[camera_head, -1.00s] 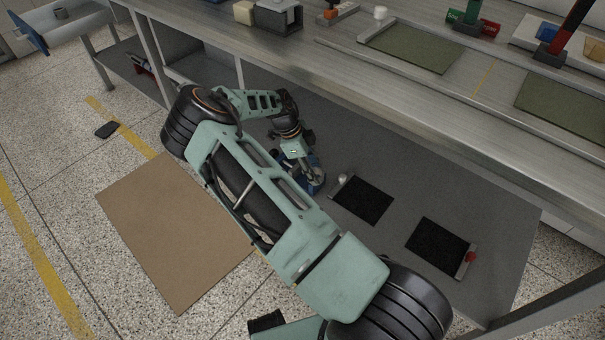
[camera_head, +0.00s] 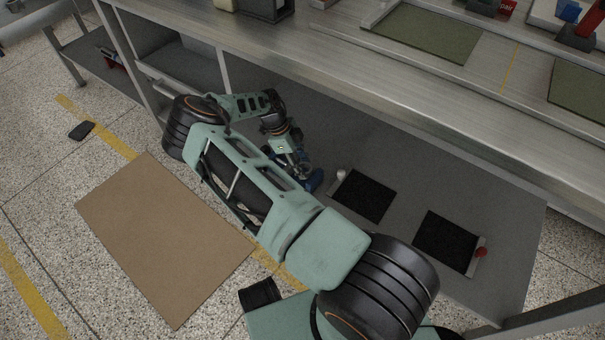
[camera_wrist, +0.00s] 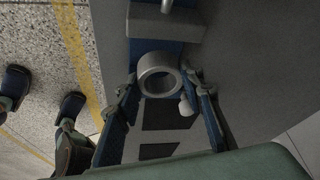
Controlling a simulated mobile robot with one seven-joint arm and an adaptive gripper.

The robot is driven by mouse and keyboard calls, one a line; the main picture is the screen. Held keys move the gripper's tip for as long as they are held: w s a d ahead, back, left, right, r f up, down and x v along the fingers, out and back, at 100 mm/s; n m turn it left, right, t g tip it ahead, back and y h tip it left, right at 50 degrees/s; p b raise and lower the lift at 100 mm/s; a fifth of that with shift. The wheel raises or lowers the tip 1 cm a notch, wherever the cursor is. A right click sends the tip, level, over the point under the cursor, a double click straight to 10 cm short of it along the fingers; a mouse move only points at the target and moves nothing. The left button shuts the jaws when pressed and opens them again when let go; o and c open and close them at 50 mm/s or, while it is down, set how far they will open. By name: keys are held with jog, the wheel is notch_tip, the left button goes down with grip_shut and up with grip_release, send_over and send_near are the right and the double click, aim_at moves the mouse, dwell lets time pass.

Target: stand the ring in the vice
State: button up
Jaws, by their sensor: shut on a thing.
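A thick grey ring (camera_wrist: 159,75) shows in the wrist view with its opening facing the camera. My gripper (camera_wrist: 160,83) is shut on it, a finger on each side. The vice (camera_wrist: 167,26), blue with grey jaw blocks, lies just beyond the ring. The ring overlaps its blue part in the picture; I cannot tell if they touch. In the head view my gripper (camera_head: 300,170) is low over the shelf at the blue vice (camera_head: 315,181), which my arm partly hides. The ring is hard to make out there.
The grey lower shelf (camera_head: 400,275) holds two black mats (camera_head: 365,196) (camera_head: 445,241), with a pale knob (camera_head: 341,175) and a red knob (camera_head: 481,253) beside them. The steel bench top (camera_head: 400,75) overhangs the shelf. A brown board (camera_head: 160,235) lies on the floor.

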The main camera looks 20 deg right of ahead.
notch_tip(320, 180, down, 4)
jog(key=shift+r+b, duration=0.15)
jog(key=shift+b, duration=0.5)
jog(key=o, duration=0.9)
jog(key=shift+o, duration=0.2)
jog(key=p+v, duration=0.2)
jog(key=v, duration=0.5)
jog(key=shift+r+p, duration=0.3)
jog(key=shift+w+a, duration=0.15)
